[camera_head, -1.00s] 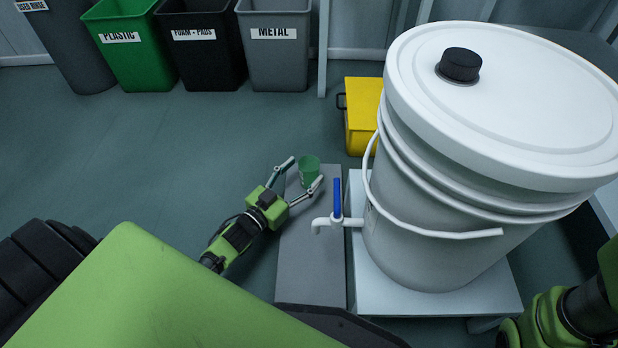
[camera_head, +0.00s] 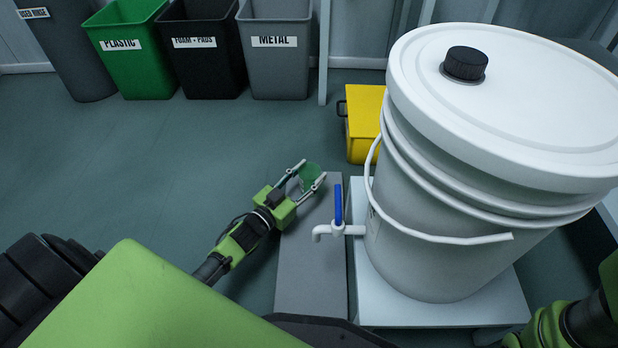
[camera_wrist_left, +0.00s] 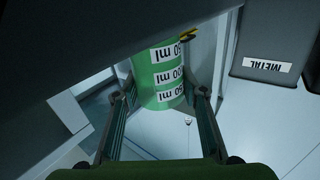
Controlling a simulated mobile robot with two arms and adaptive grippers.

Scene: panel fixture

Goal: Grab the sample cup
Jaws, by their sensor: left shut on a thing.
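The green sample cup (camera_head: 309,178) is at the far end of the grey bench (camera_head: 308,262) in the head view. My left gripper (camera_head: 306,175) is shut on it, one finger on each side. In the left wrist view the cup (camera_wrist_left: 160,75) sits between the fingers and shows white volume labels. I cannot tell whether its base still touches the bench. Of my right arm, only green and black links show at the lower right of the head view; its gripper is out of view.
A large white bucket (camera_head: 445,255) with a blue-handled tap (camera_head: 338,205) stands on a white stand (camera_head: 440,313) just right of the cup. A yellow box (camera_head: 362,130) is behind. Several bins, including a metal bin (camera_head: 275,70), line the back wall. Floor at left is clear.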

